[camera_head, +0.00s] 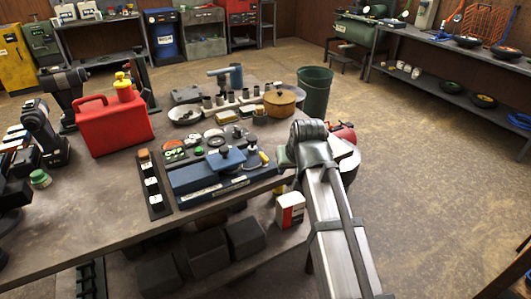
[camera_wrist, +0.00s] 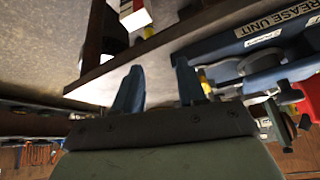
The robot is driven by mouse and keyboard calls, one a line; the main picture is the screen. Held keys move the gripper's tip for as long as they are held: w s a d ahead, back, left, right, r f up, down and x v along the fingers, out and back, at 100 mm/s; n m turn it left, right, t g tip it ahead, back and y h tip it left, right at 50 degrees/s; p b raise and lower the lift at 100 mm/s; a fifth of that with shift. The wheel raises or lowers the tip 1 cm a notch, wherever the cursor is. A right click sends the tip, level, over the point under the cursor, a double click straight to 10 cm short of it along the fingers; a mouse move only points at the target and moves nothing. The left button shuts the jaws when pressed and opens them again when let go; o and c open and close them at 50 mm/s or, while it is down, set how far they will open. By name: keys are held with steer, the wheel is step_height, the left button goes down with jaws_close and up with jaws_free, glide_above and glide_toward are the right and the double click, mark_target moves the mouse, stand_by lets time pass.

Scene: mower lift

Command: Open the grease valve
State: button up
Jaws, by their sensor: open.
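The blue grease unit (camera_head: 212,180) lies at the workbench's front right edge in the head view, with dark knobs and a blue raised part on top. In the wrist view its body with the "GREASE UNIT" label (camera_wrist: 268,24) is at upper right. I cannot tell which fitting is the grease valve. My gripper (camera_wrist: 158,90) is open, its two blue fingers apart with nothing held between them. It is near the bench's right edge, apart from the labelled front of the unit. In the head view my arm hides the fingers.
A red jerrycan (camera_head: 110,124), a black strip of switches (camera_head: 153,185) and a tan round pot (camera_head: 280,101) stand on the bench (camera_head: 90,210). A white-and-red box (camera_head: 290,209) is on the lower shelf. A green bin (camera_head: 315,90) stands behind. The floor at right is clear.

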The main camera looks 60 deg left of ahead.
step_height(320, 180, up, 14)
steer(key=n, duration=0.2)
glide_above(264, 156)
steer(key=w+d, duration=0.1)
steer(key=d, duration=0.4)
steer(key=a+f, duration=0.1)
steer(key=f, duration=0.3)
steer(key=a+f+n+g, duration=0.1)
steer(key=a+f, duration=0.1)
steer(key=f, duration=0.3)
steer(key=s+a+f+n+h, duration=0.1)
steer(key=f, duration=0.3)
steer(key=shift+a+f+g, duration=0.2)
steer(key=shift+f+g, duration=0.1)
steer(key=shift+c, duration=0.3)
jaws_close()
